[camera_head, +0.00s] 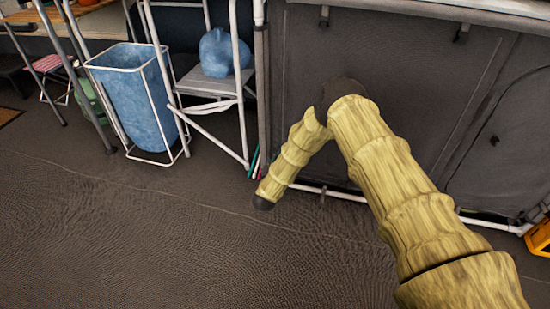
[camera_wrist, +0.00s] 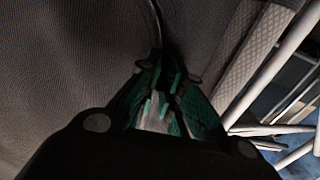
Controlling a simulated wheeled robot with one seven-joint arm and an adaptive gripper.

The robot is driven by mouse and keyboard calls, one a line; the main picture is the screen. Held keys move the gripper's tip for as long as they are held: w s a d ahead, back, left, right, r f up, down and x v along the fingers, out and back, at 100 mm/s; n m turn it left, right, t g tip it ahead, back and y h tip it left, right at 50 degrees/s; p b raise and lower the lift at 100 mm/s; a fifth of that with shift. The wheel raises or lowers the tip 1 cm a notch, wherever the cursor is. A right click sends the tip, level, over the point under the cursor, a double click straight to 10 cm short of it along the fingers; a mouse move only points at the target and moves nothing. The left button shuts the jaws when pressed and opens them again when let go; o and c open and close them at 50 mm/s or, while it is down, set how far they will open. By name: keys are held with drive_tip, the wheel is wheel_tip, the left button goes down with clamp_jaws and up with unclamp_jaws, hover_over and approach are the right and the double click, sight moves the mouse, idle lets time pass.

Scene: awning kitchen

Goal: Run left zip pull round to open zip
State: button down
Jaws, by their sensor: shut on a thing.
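The dark grey fabric front (camera_head: 420,60) of the kitchen unit stands ahead of my arm. In the wrist view its fabric (camera_wrist: 70,60) fills the left and upper part. A dark curved zip line (camera_wrist: 157,22) runs down from the top edge to my fingertips. My gripper (camera_wrist: 166,72), with green and dark fingers, is close against the fabric at that line. Its fingertips are shut on the zip pull, which is mostly hidden between them. In the head view my arm hides the gripper and the left zip.
A white-framed stand with a blue bag (camera_head: 140,100) and a grey step chair with a blue lumpy object (camera_head: 222,52) stand left of the unit. White poles (camera_wrist: 270,65) show close on the right in the wrist view. A yellow crate (camera_head: 540,238) is far right. The front floor is clear.

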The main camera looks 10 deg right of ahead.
sight(283, 21)
wheel_tip(283, 21, up, 52)
drive_tip(key=p, duration=3.3)
drive_tip(key=shift+w, duration=0.1)
drive_tip(key=c, duration=1.7)
unclamp_jaws()
drive_tip(key=shift+r, duration=0.1)
drive_tip(key=shift+o, duration=0.8)
drive_tip(key=v, duration=1.2)
